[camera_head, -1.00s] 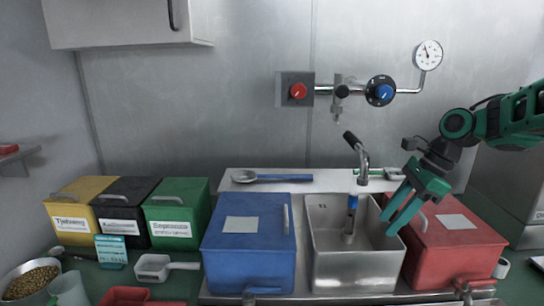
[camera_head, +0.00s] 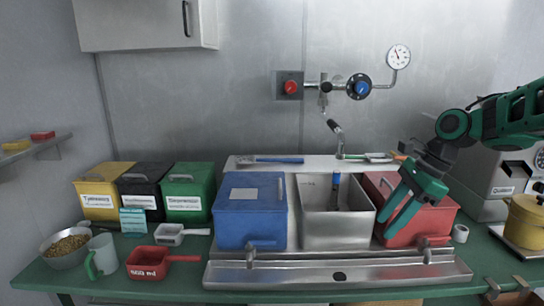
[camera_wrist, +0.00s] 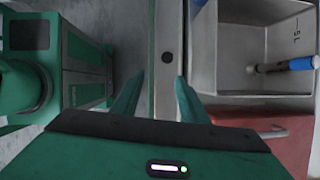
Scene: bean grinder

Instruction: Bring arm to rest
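My arm comes in from the right in the head view. My gripper (camera_head: 397,216) hangs in front of the red bin (camera_head: 432,222), with its green fingers pointing down and to the left. The fingers are apart with nothing between them. In the wrist view, the two fingertips (camera_wrist: 155,92) are also apart, over a grey metal strip, with a red surface and the open metal bin (camera_wrist: 235,50) to the right. In the head view, the open metal bin (camera_head: 338,232) stands left of my gripper and holds a blue-handled tool (camera_head: 335,188).
A blue lidded bin (camera_head: 250,225) stands left of the metal one. A red scoop (camera_head: 148,265), a bowl of beans (camera_head: 66,246) and a cup (camera_head: 103,254) are on the green counter at left. A yellow pot (camera_head: 527,222) is at right. A tap (camera_head: 336,138) rises behind.

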